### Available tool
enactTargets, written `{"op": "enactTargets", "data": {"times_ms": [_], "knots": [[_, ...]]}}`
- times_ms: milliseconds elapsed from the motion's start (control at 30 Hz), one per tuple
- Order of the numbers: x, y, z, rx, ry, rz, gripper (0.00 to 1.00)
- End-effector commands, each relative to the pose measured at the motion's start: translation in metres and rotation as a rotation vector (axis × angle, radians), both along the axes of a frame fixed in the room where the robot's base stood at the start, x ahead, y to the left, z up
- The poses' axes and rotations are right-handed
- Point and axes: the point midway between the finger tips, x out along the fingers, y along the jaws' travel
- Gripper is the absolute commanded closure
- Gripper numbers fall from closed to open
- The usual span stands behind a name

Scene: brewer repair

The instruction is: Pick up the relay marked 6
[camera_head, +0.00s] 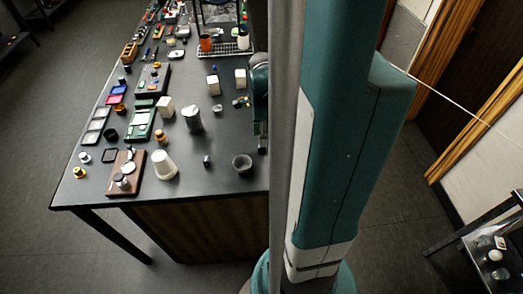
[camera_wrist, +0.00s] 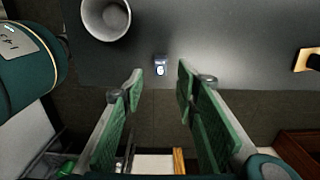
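A small dark block (camera_wrist: 160,66) with a pale mark on its face sits near the table edge in the wrist view; it may be the relay, but the mark is too small to read surely. It seems to be the small dark block (camera_head: 207,160) near the front edge in the head view. My gripper (camera_wrist: 160,82) is open and empty, its green-padded fingers on either side of the line to the block. The block lies beyond the fingertips, apart from them. In the head view my gripper is not visible.
A white cup (camera_head: 164,165) and a wooden board (camera_head: 126,172) stand to the left. The table (camera_head: 225,183) is bare around the block.

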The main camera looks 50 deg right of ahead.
Motion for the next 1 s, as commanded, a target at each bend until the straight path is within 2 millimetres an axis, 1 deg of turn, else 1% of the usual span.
{"op": "enactTargets", "data": {"times_ms": [267,433,900,1000], "knots": [[0.000,0.000,0.000,0.000,0.000,0.000,0.70],[0.000,0.000,-0.006,0.000,0.000,0.000,0.70],[0.001,0.000,-0.044,0.000,0.000,0.000,0.70],[0.001,0.000,-0.049,0.000,0.000,0.000,0.70]]}}
